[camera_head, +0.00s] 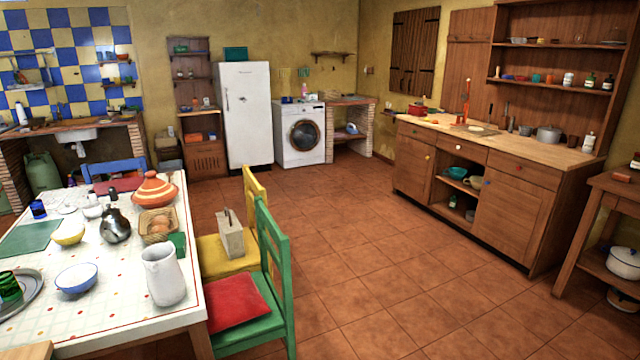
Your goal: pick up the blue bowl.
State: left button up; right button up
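A blue bowl (77,278), blue outside and pale inside, stands upright on the white table (118,305) at the lower left. It looks empty. It sits between a metal tray on its left and a white pitcher (163,275) on its right. A yellow bowl (68,232) stands farther back on the same table. Another bluish bowl (456,172) is in the open shelf of the wooden cabinet at the right. Neither of my grippers shows in the head view.
A dark kettle (115,225), a basket (158,224) and an orange tagine (154,190) crowd the table's back half. A green glass (10,288) stands on the metal tray. Green (275,290) and yellow (252,185) chairs line the table's right side. The tiled floor (400,270) beyond is clear.

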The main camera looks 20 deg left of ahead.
aim_at(77, 279)
jog(key=i+j+u, duration=0.15)
jog(key=u, duration=0.25)
jog(key=i+u, duration=0.45)
jog(key=i+l+u, duration=0.1)
jog(key=i+u, duration=0.15)
jog(key=u, duration=0.15)
